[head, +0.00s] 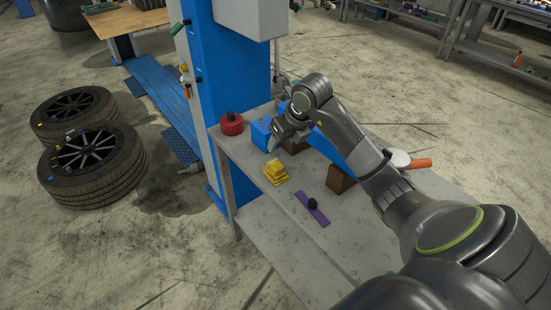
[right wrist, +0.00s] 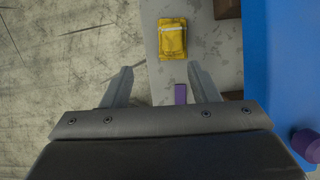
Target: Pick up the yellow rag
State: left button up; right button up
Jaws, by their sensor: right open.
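The yellow rag (head: 276,172) lies in a small folded heap near the left edge of the grey bench. In the right wrist view the yellow rag (right wrist: 172,39) lies flat-looking on the bench, ahead of and between the finger lines. My right gripper (head: 275,138) is above the bench, just behind the rag, apart from it. Its two fingers stand wide open in the right wrist view (right wrist: 163,82), with nothing between their tips. My left gripper is in neither view.
The bench (head: 270,220) also holds a red round container (head: 231,124), a blue box (head: 261,133), brown blocks (head: 340,179), a purple strip (head: 310,212) with a black knob and an orange-handled tool (head: 420,163). A blue post (head: 228,70) stands behind. Tyres (head: 90,160) lie left.

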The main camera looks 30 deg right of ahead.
jog(key=d, duration=0.1)
jog(key=b, duration=0.5)
send_near(275, 163)
jog(key=shift+h, duration=0.3)
jog(key=b+x, duration=0.1)
jog(key=x, duration=0.1)
jog(key=a+b+x, duration=0.1)
jog(key=b+x, duration=0.1)
jog(key=shift+s, duration=0.15)
jog(key=shift+w+f+b, duration=0.3)
jog(key=shift+f+b, duration=0.1)
jog(key=shift+f, duration=0.25)
jog(key=b+x, duration=0.3)
jog(key=x, duration=0.2)
jog(key=shift+d+b, duration=0.25)
jog(key=shift+b, duration=0.15)
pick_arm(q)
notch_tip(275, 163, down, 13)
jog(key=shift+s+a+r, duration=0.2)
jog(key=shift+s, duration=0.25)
pick_arm(e)
jog(key=shift+c, duration=0.4)
jog(key=c, duration=1.1)
jog(key=shift+o, duration=0.2)
jog(key=shift+r, duration=0.1)
